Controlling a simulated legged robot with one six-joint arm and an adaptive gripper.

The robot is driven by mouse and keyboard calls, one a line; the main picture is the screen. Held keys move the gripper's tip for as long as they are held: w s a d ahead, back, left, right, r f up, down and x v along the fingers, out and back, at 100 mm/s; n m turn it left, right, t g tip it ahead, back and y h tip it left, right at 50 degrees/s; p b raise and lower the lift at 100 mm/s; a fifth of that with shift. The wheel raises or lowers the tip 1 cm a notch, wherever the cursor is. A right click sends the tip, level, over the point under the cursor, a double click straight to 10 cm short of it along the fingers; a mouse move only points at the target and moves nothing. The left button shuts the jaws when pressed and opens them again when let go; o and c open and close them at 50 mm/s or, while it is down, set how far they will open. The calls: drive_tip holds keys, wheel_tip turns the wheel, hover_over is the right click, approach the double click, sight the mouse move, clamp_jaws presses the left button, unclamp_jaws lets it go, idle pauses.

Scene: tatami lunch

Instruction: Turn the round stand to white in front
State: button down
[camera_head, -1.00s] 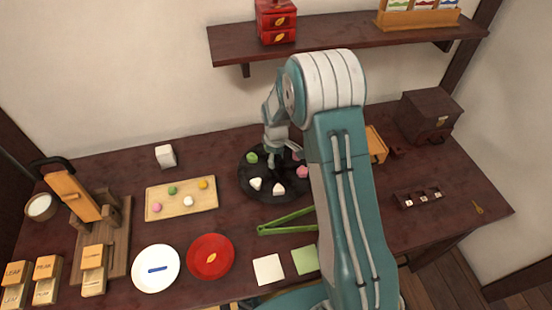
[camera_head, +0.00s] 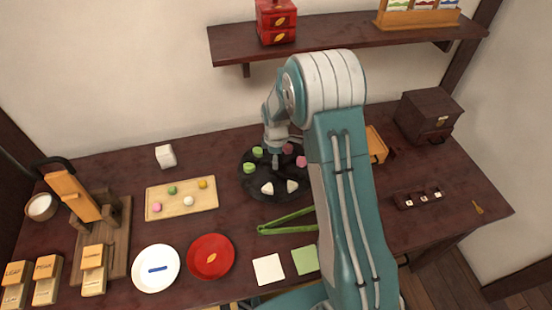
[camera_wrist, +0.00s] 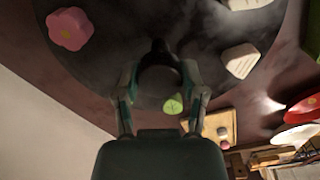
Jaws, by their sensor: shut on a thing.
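The round black stand (camera_head: 254,183) sits at the back middle of the table. Two white sweets (camera_head: 267,188) are at its front, one slightly left and one slightly right of centre. Two green sweets (camera_head: 249,168) are at its left and back left. Two pink sweets (camera_head: 301,161) are at its right and back right. My gripper (camera_head: 275,160) is over the stand's middle. In the wrist view, my gripper (camera_wrist: 160,98) is shut on the stand's dark central knob (camera_wrist: 158,66), a finger on each side.
Green tongs (camera_head: 286,221) lie close in front of the stand. A wooden board (camera_head: 180,207) with several small sweets is to its left. A red plate (camera_head: 211,257) and white plate (camera_head: 155,281) are at the front left. My arm hides part of the table to the right.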

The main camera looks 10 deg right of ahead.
drive_tip(key=shift+f+n, duration=0.1)
drive_tip(key=shift+n, duration=0.5)
idle(0.3)
drive_tip(key=shift+c, duration=0.8)
unclamp_jaws()
drive_tip(key=shift+w, duration=0.1)
wheel_tip(320, 180, up, 12)
